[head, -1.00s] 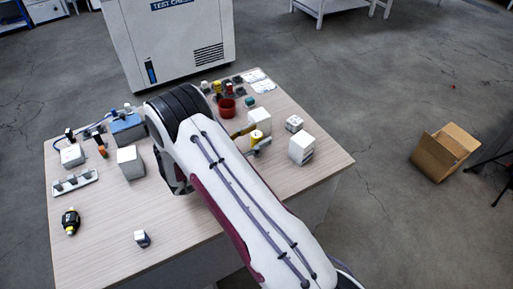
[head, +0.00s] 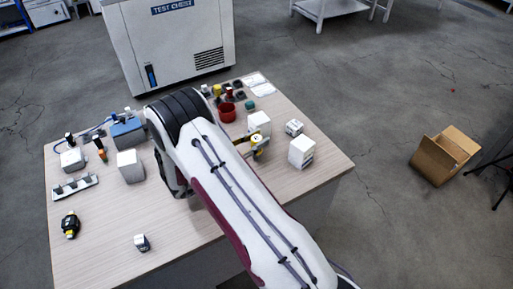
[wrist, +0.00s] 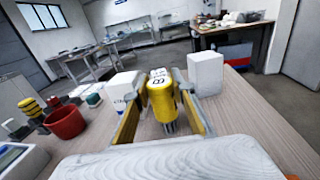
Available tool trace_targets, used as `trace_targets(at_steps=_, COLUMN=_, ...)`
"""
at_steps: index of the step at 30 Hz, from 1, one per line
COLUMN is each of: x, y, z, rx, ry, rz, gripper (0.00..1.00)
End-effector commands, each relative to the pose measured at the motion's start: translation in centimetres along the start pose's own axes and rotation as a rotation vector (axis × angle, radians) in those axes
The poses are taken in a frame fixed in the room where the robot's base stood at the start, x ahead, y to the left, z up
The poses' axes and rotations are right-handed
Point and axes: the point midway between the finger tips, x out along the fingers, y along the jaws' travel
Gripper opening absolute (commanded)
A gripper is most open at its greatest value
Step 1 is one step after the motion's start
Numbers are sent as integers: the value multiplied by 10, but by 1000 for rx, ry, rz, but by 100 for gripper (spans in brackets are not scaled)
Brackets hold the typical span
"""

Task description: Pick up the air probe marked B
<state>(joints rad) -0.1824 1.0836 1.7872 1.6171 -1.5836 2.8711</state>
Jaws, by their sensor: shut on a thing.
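The air probe (wrist: 161,98) is a yellow cylinder with a white top cap marked B. In the wrist view it stands upright between the two yellow-lined fingers of my gripper (wrist: 160,108), which are shut on it. Thin dark prongs show at its lower end. In the head view the probe (head: 256,139) shows small beside my forearm, in front of a white box. Whether its lower end touches the table cannot be told.
A white box (wrist: 122,88) stands close on the left of the gripper, and another white block (wrist: 206,73) close on the right. A red cup (wrist: 65,121) is further left.

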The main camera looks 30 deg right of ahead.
Motion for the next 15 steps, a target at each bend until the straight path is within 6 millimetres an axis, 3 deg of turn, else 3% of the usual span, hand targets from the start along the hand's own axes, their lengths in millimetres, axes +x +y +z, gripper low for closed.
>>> trace_targets(at_steps=8, x=0, y=0, z=5, rx=1, ry=0, rz=0, gripper=0)
trace_targets(at_steps=15, x=0, y=0, z=22, rx=1, ry=0, rz=0, gripper=0)
